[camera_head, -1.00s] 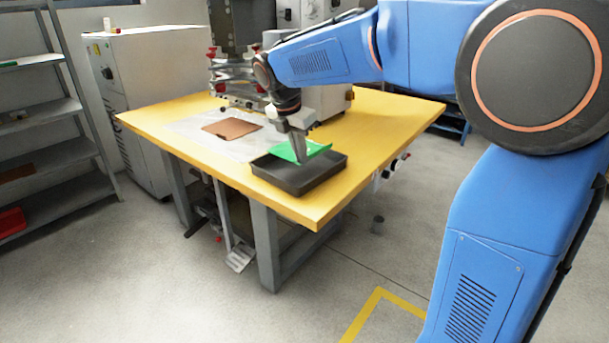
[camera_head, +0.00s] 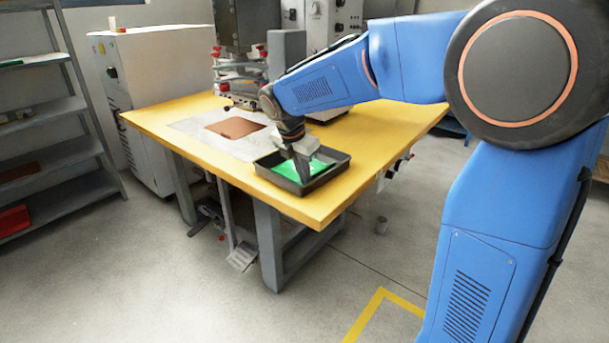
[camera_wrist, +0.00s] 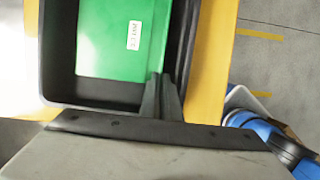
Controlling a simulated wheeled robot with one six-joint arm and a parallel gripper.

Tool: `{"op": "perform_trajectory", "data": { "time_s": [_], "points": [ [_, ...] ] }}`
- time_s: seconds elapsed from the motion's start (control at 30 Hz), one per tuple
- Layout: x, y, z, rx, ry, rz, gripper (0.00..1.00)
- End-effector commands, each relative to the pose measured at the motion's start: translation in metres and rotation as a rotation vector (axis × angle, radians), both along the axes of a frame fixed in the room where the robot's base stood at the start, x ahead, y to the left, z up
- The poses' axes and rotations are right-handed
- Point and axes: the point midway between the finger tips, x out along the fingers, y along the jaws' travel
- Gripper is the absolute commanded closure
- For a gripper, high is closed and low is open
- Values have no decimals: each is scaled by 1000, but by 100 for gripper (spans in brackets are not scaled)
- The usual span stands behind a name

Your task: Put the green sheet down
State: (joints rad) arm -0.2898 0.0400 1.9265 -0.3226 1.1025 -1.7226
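The green sheet (camera_head: 287,171) lies inside the dark tray (camera_head: 273,180) at the table's front corner, low between the tray walls. In the wrist view the sheet (camera_wrist: 107,40) shows a white label, and the tray (camera_wrist: 57,60) surrounds its visible left and lower edges. My gripper (camera_head: 303,176) reaches down into the tray. In the wrist view its fingers (camera_wrist: 162,82) are close together at the sheet's lower right corner and look shut on it. Whether the sheet rests fully on the tray floor cannot be told.
The yellow table (camera_head: 170,128) carries a pale mat (camera_head: 188,127) with a brown sheet (camera_head: 234,128) on it. A press machine (camera_head: 240,75) stands behind the mat. Metal shelves (camera_head: 50,110) stand at the far left. The floor in front is clear.

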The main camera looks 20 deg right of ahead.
Motion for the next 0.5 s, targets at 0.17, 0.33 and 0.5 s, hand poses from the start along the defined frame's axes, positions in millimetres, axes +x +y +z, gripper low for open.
{"op": "perform_trajectory", "data": {
  "time_s": [0.17,0.33,0.5],
  "points": [
    [0,0,-1,0,0,0,78],
    [0,0,0,0,0,0,78],
    [0,1,5,1,-1,0,78]
  ]
}}
